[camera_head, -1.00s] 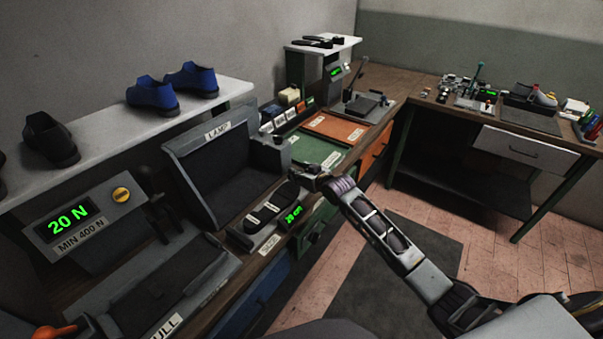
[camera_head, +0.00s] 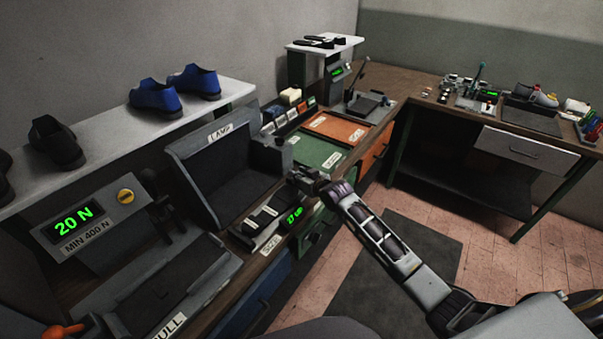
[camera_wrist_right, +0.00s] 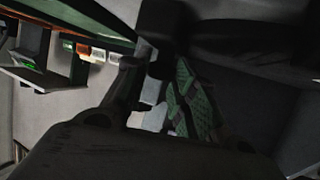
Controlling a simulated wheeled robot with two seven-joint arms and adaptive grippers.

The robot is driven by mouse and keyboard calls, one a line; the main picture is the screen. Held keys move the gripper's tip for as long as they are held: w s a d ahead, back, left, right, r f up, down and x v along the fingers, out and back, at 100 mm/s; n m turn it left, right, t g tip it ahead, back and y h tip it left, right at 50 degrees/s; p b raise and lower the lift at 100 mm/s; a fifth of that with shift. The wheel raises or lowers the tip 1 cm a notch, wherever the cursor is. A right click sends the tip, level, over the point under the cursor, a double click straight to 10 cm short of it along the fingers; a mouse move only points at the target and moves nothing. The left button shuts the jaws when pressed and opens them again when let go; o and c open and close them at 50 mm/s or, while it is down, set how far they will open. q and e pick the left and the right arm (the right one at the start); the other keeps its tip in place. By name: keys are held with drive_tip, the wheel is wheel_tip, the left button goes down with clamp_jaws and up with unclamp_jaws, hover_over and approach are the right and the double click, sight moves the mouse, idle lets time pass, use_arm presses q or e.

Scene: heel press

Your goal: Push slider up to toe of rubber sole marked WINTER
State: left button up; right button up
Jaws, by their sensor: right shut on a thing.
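A dark rubber sole with two small pale labels (camera_head: 262,214) lies on the size gauge at the bench's front edge. I cannot read WINTER on it. The gauge's green display (camera_head: 294,216) appears to read 27 cm, and a SIZE label (camera_head: 270,246) is on its front. My right gripper (camera_head: 304,180) is at the far end of the gauge, shut on the slider, which it mostly hides. I cannot tell whether the slider touches the toe. In the right wrist view, dark gripper parts fill the foreground. My left gripper is not in view.
A LAMP box (camera_head: 222,165) stands behind the gauge. Green (camera_head: 318,150) and orange (camera_head: 336,128) mats lie beyond my right gripper. A press display (camera_head: 73,221) reads 20 N at left. Shoes stand on a white shelf (camera_head: 116,122). Floor at right is clear.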

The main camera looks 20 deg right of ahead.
drive_tip(key=shift+s+a+f, duration=0.15)
drive_tip(key=shift+a, duration=0.1)
drive_tip(key=o, duration=0.7)
drive_tip(key=shift+a, duration=0.1)
drive_tip(key=shift+s+d, duration=0.15)
drive_tip(key=shift+d, duration=0.05)
drive_tip(key=v, duration=1.1)
drive_tip(key=shift+s+r, duration=0.3)
drive_tip(key=shift+r, duration=0.1)
idle(0.4)
